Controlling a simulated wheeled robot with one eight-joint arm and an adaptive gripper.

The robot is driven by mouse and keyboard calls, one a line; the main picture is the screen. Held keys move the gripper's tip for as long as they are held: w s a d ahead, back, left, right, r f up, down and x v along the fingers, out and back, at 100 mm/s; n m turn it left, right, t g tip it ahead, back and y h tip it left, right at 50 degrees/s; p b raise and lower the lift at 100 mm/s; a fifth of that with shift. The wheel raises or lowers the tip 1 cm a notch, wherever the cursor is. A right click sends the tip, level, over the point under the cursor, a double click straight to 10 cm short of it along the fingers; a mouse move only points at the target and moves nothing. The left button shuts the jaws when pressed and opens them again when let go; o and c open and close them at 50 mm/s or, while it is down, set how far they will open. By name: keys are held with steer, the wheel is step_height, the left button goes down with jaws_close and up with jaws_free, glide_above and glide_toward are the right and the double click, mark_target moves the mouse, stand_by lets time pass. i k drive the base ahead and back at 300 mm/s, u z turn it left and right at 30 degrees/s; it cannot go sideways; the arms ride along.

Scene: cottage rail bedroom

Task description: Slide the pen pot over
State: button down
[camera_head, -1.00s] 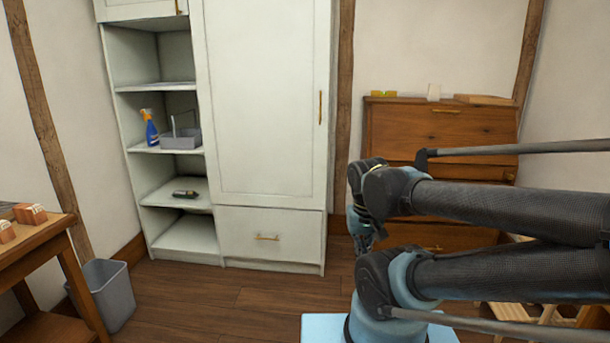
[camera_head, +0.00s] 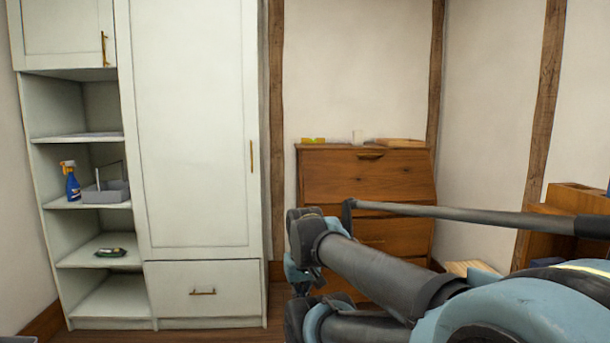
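A small pale upright cup (camera_head: 357,137), which may be the pen pot, stands on top of the wooden bureau (camera_head: 350,175) at the back. It is too small to tell whether it holds pens. My arm is folded across the lower right. The end of my arm with my gripper (camera_head: 299,284) is low in front of the bureau, well apart from the cup. Its fingers are too hidden to show whether they are open or shut.
A yellow-green item (camera_head: 313,140) and a flat wooden box (camera_head: 402,142) flank the cup. A white wardrobe (camera_head: 190,140) with open shelves stands left, holding a spray bottle (camera_head: 71,182) and a grey caddy (camera_head: 106,192). A wooden desk unit (camera_head: 570,200) is at right.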

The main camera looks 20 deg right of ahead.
mark_target(357, 135)
steer(key=z, duration=0.1)
steer(key=k, duration=0.6)
steer(key=z, duration=0.2)
steer(key=i, duration=0.4)
steer(key=z, duration=0.8)
steer(key=i, duration=1.15)
steer(key=u, duration=0.4)
steer(key=i, duration=1.15)
steer(key=u, duration=0.85)
